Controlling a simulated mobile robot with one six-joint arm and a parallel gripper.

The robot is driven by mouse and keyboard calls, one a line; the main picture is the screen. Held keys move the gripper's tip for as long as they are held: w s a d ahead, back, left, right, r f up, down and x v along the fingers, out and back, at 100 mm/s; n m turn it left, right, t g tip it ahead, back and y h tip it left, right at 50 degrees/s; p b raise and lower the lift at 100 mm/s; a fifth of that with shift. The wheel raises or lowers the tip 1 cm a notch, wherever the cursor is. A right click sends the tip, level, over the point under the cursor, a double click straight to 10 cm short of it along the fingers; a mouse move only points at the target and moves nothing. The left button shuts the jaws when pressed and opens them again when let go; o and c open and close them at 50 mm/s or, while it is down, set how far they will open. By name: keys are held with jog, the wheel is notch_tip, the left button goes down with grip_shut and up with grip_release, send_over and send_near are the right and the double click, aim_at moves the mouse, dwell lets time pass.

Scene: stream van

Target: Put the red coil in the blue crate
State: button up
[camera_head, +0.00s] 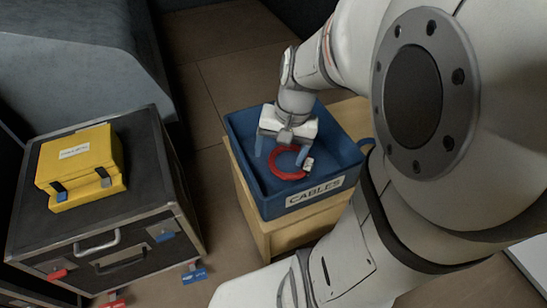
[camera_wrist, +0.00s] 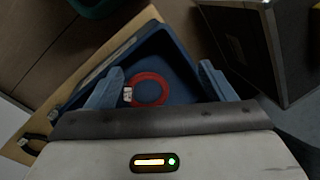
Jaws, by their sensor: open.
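The red coil (camera_head: 279,170) lies inside the blue crate (camera_head: 242,128), with a small white tag at its right side. The crate carries a label reading CABLES on its front and stands on a wooden stand. My gripper (camera_head: 287,157) is above the coil inside the crate's outline, pointing down, with its two blue fingers spread. In the wrist view the coil (camera_wrist: 163,92) lies on the floor of the crate (camera_wrist: 185,52) between the open fingers (camera_wrist: 160,88). The fingers do not appear to touch it there.
A black flight case (camera_head: 150,200) stands at the left with a yellow case (camera_head: 85,165) on top. Red and blue tags hang at its front. The light wooden stand (camera_head: 285,238) carries the crate. Tiled floor (camera_head: 235,75) shows behind. My arm covers the right side.

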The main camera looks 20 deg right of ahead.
jog(key=s+a+n, duration=0.1)
jog(key=n, duration=0.1)
jog(key=s+a+r+n+h, duration=0.1)
jog(key=n, duration=0.1)
jog(key=s+a+r+n+t+h, duration=0.1)
jog(key=s+n, duration=0.1)
jog(key=shift+a+r, duration=0.15)
notch_tip(320, 180, up, 22)
jog(key=t+p, duration=0.1)
jog(key=p, duration=1.8)
jog(key=shift+f, duration=0.45)
jog(key=shift+c, duration=0.4)
